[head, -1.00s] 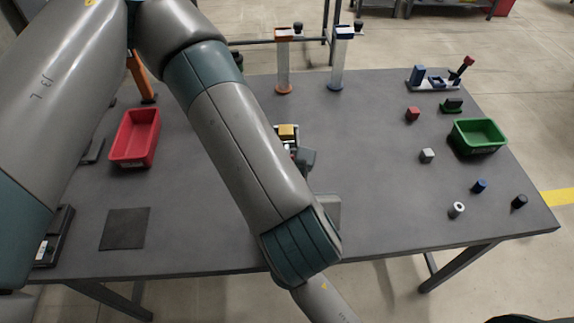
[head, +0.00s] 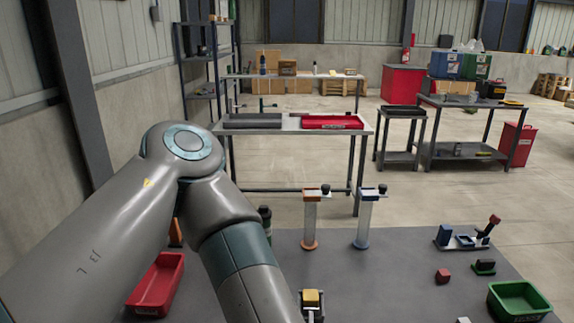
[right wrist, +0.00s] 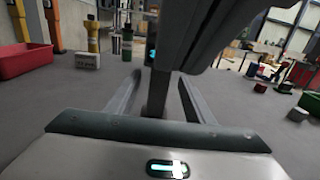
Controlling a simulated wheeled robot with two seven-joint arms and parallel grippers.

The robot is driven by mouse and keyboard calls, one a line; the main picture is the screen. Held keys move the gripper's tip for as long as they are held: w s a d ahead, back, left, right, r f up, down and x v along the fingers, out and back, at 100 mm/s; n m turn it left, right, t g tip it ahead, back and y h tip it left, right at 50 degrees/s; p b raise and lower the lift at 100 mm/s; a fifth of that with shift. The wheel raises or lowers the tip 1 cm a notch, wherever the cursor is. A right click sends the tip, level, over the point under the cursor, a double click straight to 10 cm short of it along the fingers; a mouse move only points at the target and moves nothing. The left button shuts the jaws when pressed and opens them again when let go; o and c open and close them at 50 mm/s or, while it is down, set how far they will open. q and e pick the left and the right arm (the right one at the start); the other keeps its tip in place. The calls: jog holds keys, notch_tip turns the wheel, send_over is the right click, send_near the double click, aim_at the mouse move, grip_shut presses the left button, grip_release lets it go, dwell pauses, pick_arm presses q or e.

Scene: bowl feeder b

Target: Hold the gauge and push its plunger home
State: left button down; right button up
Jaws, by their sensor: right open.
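I cannot pick out the gauge or its plunger for certain in either view. My right gripper (right wrist: 158,82) is open in the right wrist view, its two fingers reaching away from the camera. A dark grey upright part stands between or just beyond the fingers; I cannot tell whether they touch it. Above it a large grey body with a small cyan light, which looks like my left gripper (right wrist: 155,88), covers the upper middle. Its jaws cannot be made out. In the head view my left arm crosses the lower left, and both grippers are out of frame.
A small yellow-topped device (head: 312,298) is at the head view's bottom edge. Two clear columns (head: 310,222) (head: 364,222) stand behind it. A red bin (head: 156,284) is left, a green bin (head: 519,301) right. A red-handled fixture (head: 468,238) and a red cube (head: 442,275) lie near the green bin.

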jog(key=s, duration=1)
jog(key=shift+s+a, duration=0.25)
jog(key=shift+s+a+b, duration=0.2)
jog(key=shift+s+b, duration=0.35)
jog(key=shift+s, duration=3.15)
jog(key=shift+s+f, duration=0.1)
jog(key=shift+s, duration=0.05)
jog(key=shift+f, duration=0.1)
